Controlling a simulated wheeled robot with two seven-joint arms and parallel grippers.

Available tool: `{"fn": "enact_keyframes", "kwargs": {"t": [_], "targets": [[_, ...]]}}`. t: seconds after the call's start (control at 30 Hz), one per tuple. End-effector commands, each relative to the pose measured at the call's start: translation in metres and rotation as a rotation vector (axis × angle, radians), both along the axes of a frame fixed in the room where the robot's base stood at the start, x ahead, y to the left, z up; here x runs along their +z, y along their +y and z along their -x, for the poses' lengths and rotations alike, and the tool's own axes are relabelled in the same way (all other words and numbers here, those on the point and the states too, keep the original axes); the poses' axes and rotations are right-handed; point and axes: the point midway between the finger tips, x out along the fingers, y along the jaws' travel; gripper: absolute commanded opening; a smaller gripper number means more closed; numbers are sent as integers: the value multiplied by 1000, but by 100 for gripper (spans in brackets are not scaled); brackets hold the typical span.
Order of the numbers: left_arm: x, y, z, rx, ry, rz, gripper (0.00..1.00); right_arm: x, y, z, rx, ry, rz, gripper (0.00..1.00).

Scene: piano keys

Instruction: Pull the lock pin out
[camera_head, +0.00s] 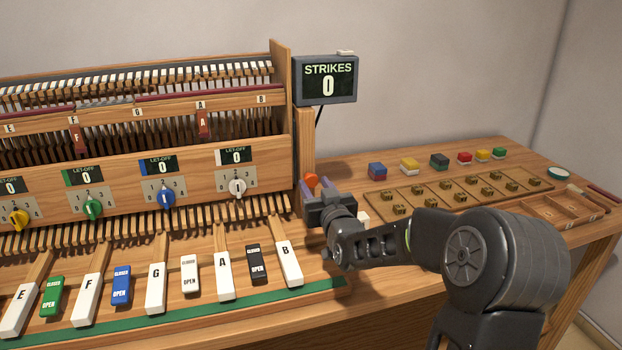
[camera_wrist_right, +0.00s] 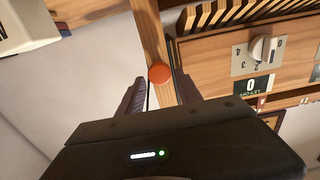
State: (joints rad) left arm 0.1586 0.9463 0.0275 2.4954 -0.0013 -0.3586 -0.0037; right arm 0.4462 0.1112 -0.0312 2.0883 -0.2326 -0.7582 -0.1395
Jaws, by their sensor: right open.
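The lock pin shows as a round orange-red knob (camera_head: 313,180) at the wooden post on the right end of the piano action. In the right wrist view the same knob (camera_wrist_right: 160,73) sits in front of the post, between and just beyond the finger tips. My right gripper (camera_head: 316,187) is at the post, with its fingers around the knob's place. In the right wrist view the open right gripper (camera_wrist_right: 159,88) has one finger on each side of the post, with gaps to the knob. The pin's shaft is hidden. My left gripper is not in view.
The strikes display (camera_head: 326,80) stands above the post and reads 0. The key B (camera_head: 289,264) lies below left of my gripper. Several coloured blocks and a wooden tray of brass pieces (camera_head: 455,193) are on the bench to the right. A white let-off dial (camera_head: 237,187) is nearby.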

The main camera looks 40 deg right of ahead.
Motion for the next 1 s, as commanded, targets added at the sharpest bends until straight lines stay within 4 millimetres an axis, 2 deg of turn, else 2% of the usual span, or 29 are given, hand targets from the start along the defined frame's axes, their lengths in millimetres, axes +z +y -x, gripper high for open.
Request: {"fn": "enact_keyframes", "kwargs": {"t": [0.1, 0.23, 0.57, 1.0], "targets": [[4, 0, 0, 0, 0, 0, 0, 0, -6, -18, 0, 3, -1, 42], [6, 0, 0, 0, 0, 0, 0, 0, -11, -31, 0, 1, 0, 42], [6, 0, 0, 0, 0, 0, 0, 0, -12, -36, 0, 1, 0, 42], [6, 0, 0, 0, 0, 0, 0, 0, -12, -36, 0, 1, 0, 7]]}}
